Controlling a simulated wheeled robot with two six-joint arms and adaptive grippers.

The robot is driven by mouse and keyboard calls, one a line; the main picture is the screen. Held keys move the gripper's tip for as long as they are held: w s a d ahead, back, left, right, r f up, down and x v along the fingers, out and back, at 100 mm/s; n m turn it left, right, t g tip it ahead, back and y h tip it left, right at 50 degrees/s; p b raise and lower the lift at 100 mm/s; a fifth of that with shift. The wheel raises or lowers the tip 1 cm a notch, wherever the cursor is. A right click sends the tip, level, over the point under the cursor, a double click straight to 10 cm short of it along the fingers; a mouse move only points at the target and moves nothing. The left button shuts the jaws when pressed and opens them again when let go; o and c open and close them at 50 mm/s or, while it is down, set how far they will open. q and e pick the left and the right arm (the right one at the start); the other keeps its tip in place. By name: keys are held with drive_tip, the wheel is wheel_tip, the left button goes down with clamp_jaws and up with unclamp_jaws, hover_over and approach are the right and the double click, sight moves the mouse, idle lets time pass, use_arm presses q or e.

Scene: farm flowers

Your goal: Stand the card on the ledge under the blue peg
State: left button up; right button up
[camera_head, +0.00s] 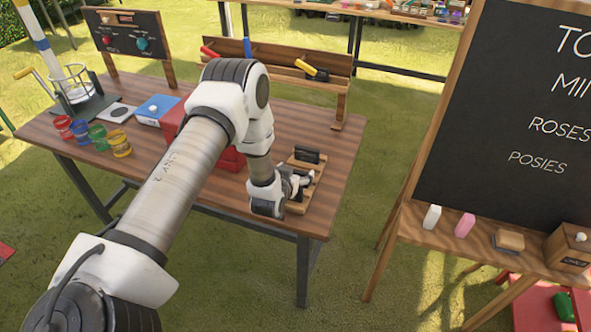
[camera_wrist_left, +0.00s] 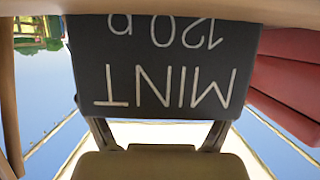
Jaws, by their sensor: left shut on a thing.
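My left gripper (camera_head: 299,184) is low over the wooden slotted rack (camera_head: 297,207) at the table's right end. It is shut on a dark card (camera_wrist_left: 165,65), which fills the middle of the left wrist view. The card reads "MINT 120 p" upside down there; in the head view the gripper mostly hides it. Another dark card (camera_head: 307,154) stands at the rack's far end. The blue peg (camera_head: 247,47) rises on the wooden ledge unit (camera_head: 270,78) at the table's back, between a red peg (camera_head: 210,52) and a yellow peg (camera_head: 305,67). My right gripper is out of view.
Red boxes (camera_head: 171,118) stand left of the rack, partly behind my arm. A blue box (camera_head: 156,109) and several coloured pots (camera_head: 97,137) are further left. A chalkboard easel (camera_head: 510,120) stands right of the table. Tabletop between rack and ledge unit looks clear.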

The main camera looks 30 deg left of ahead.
use_arm(q)
drive_tip(key=shift+f, duration=0.15)
drive_tip(key=o, duration=0.9)
